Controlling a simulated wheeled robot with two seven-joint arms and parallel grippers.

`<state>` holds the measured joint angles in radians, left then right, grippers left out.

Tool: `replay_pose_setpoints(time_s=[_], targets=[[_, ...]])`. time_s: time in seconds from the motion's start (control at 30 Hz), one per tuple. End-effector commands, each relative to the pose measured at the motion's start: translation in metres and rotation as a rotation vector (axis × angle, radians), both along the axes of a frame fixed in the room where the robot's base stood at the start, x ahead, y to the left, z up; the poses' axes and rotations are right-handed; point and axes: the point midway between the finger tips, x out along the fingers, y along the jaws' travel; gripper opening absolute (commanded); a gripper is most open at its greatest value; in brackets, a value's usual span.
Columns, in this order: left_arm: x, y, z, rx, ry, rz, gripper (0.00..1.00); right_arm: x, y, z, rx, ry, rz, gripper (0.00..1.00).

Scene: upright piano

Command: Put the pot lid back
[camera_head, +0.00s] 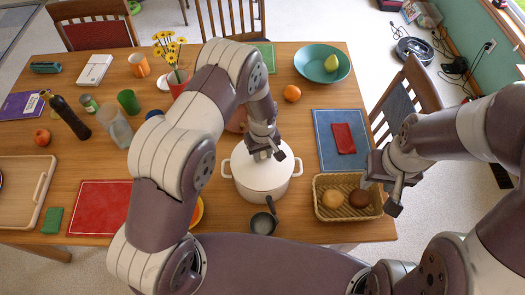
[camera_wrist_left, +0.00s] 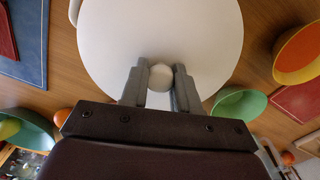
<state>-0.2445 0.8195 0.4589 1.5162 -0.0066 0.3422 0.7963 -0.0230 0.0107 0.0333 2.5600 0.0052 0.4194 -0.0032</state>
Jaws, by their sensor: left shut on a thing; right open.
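A white pot (camera_head: 262,190) with side handles stands on the table right of centre. Its white lid (camera_head: 252,172) is over the pot's mouth, level and roughly centred; I cannot tell whether it rests on the rim or is slightly above it. My left gripper (camera_head: 267,155) comes down from above and is shut on the lid's knob. In the left wrist view the round knob (camera_wrist_left: 161,77) sits between the fingers (camera_wrist_left: 160,85), with the white lid (camera_wrist_left: 165,30) beyond. My right gripper (camera_head: 388,185) is open and empty, by the right side of the bread basket.
A wicker basket (camera_head: 345,212) with two rolls stands right of the pot. A dark small pan (camera_head: 263,222) is close in front of the pot. A blue placemat (camera_head: 328,155) with a red napkin (camera_head: 344,138) lies behind the basket. A bottle (camera_head: 70,117) and cups stand left.

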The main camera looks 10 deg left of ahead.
Motion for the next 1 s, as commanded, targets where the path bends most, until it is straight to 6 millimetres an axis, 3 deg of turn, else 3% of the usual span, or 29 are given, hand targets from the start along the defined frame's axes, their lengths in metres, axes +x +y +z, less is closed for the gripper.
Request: replay_pose_setpoints(time_s=[0.57,0.6,0.67,1.0], targets=[[0.000,0.000,-0.012,0.000,0.000,0.000,0.00,0.000,0.000,-0.010,0.000,0.000,0.000,0.43],[0.000,0.000,-0.012,0.000,0.001,0.000,0.33,0.000,0.000,-0.010,0.000,0.000,0.000,0.43],[0.000,0.000,-0.012,0.000,0.001,0.000,0.53,0.000,0.000,-0.010,0.000,0.000,0.000,0.43],[0.000,0.000,-0.007,0.000,0.001,0.000,0.56,0.000,0.000,-0.007,0.000,0.000,0.000,0.43]])
